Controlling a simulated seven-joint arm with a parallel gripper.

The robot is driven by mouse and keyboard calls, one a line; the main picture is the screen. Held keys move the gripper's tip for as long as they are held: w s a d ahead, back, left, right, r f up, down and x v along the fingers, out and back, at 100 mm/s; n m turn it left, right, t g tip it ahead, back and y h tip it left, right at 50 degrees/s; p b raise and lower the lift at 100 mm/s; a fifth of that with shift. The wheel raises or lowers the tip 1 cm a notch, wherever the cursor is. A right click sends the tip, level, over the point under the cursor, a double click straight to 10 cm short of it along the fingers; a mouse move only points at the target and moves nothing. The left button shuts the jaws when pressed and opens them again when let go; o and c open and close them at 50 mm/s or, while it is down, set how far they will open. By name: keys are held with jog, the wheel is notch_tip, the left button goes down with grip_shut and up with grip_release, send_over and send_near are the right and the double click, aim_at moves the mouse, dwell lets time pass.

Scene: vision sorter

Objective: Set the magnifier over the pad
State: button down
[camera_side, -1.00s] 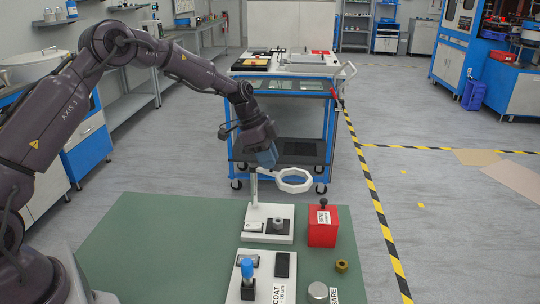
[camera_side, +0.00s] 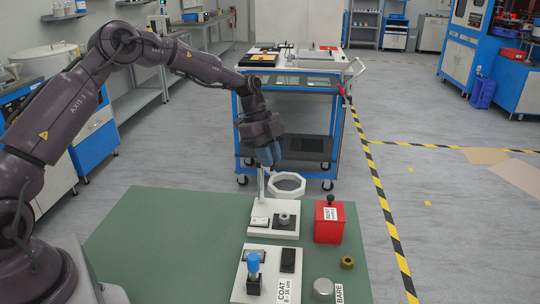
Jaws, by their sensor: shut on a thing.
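The magnifier (camera_side: 287,193) is a white octagonal ring beside a thin upright post on a white base (camera_side: 258,234). My gripper (camera_side: 270,163) has blue fingers, pointing down at the ring's near-left end by the top of the post. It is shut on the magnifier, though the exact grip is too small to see. A dark square pad (camera_side: 278,225) lies on the base with a grey metal ring-shaped part (camera_side: 284,219) on it. In the picture the magnifier shows just above the pad and part; its exact height over them cannot be told.
A red box (camera_side: 328,231) with a black knob stands right of the base. In front are a white plate (camera_side: 240,289) with a blue-topped tool (camera_side: 253,266), a metal disc (camera_side: 323,287) and a brass nut (camera_side: 347,262). The green mat's left side (camera_side: 165,240) is clear.

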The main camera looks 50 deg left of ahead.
jog(key=shift+r, duration=0.1)
jog(key=c, duration=1.1)
grip_release()
jog(key=shift+o, duration=0.2)
jog(key=w+v, duration=0.1)
jog(key=v, duration=1.1)
jog(key=shift+s+r, duration=0.45)
jog(key=shift+s, duration=0.1)
jog(key=shift+a, duration=0.1)
